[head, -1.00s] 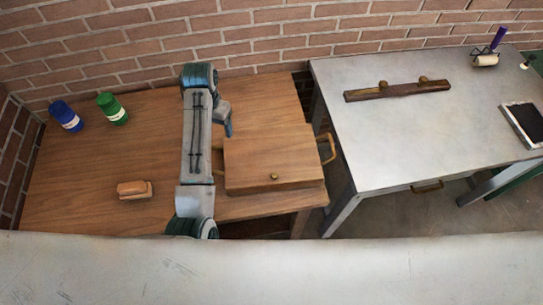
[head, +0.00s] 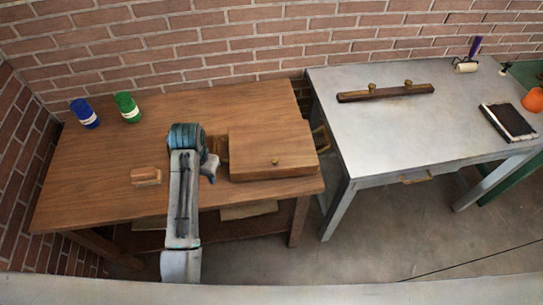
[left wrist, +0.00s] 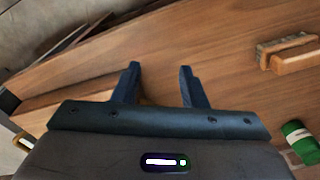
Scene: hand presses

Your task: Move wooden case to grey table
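The wooden case (head: 270,147) lies flat and closed on the right end of the brown wooden table (head: 85,180). It has a small brass knob on top and a handle (head: 321,138) on its right side; the left handle is mostly hidden by my arm. The grey table (head: 400,130) stands to the right across a narrow gap. My left gripper (head: 210,168) is just left of the case, low near its left side. In the left wrist view its two fingers (left wrist: 160,72) are apart with no object visibly clamped. My right gripper is not in view.
A brush (head: 146,176), a blue jar (head: 85,114) and a green jar (head: 127,108) stand on the wooden table. The grey table bears a wooden bar (head: 386,93), a roller (head: 466,66) and a dark tray (head: 510,122); its front middle is clear.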

